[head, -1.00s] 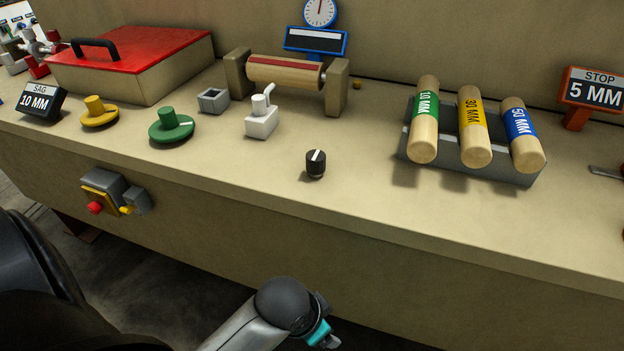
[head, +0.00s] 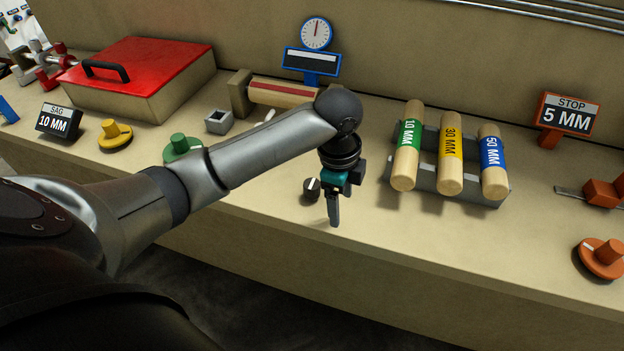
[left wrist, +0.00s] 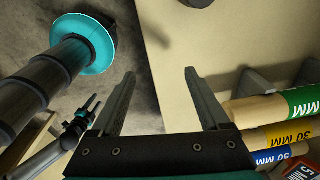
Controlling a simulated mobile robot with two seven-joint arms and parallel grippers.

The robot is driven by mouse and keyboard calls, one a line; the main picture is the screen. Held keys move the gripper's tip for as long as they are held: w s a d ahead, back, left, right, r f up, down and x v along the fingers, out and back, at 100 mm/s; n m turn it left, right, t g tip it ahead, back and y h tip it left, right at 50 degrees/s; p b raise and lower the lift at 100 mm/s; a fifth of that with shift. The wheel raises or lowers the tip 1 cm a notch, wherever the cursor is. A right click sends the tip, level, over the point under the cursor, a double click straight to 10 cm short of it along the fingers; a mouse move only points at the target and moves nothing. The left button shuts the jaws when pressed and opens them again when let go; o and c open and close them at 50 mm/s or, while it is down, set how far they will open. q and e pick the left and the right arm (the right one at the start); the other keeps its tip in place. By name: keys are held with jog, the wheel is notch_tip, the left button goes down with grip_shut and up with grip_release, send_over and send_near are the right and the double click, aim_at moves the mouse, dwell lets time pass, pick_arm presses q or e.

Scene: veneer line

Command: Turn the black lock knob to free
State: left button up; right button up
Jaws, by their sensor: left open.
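The black lock knob (head: 311,190) stands on the bench top near its front edge, with a white pointer line on its top. In the head view the line runs roughly away from me; I cannot read a lock or free mark. My left gripper (head: 334,218) points down just right of the knob and is apart from it. In the left wrist view its two fingers are spread with nothing between them (left wrist: 160,75). A dark round piece, likely the knob (left wrist: 197,3), is cut by that view's top edge. What seems to be my right gripper (left wrist: 86,113) is small there.
The rack (head: 428,187) with the 10, 30 and 50 MM rollers stands right of my gripper. My left arm covers part of the green knob (head: 180,147) and roller stand (head: 240,95). An orange knob (head: 601,258) is far right. Bench front by the knob is clear.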

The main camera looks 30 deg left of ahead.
pick_arm(q)
notch_tip(320, 180, up, 10)
jog(key=m+g, duration=0.1)
jog(key=m, duration=0.1)
send_over(312, 184)
jog(key=shift+y, duration=0.4)
notch_tip(312, 184, down, 15)
jog(key=shift+f+b, duration=0.1)
jog(key=shift+b, duration=0.95)
pick_arm(e)
jog(key=s+d+f, duration=0.1)
jog(key=s+f, duration=0.6)
jog(key=s, duration=0.2)
jog(key=shift+s+d+f+g, duration=0.25)
jog(key=shift+s+d+g, duration=0.05)
jog(key=shift+d+g, duration=0.1)
pick_arm(q)
grip_shut()
